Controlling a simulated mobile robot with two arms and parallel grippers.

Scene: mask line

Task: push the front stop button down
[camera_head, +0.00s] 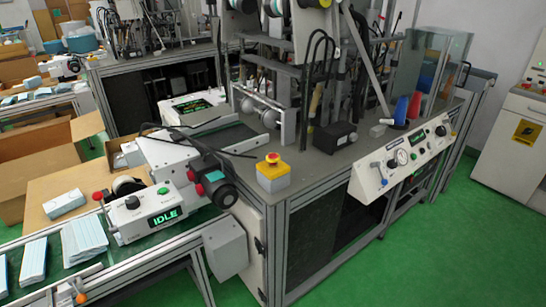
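A yellow-topped box (273,176) with a grey lower part stands on the front corner of the grey machine table. A red stop button (272,157) sits on top of this box, and nothing covers it. I cannot tell from this view whether it is up or pressed. A smaller red button (98,196) is on the white control box (147,211) to the left, whose green display reads "IDLE". Neither of my grippers is in view.
A white control panel (403,158) with a gauge and knobs is on the machine's right front. A conveyor with mask stacks (84,240) runs at lower left. A black box (335,138) stands behind the yellow one. Green floor (430,250) is clear at front right.

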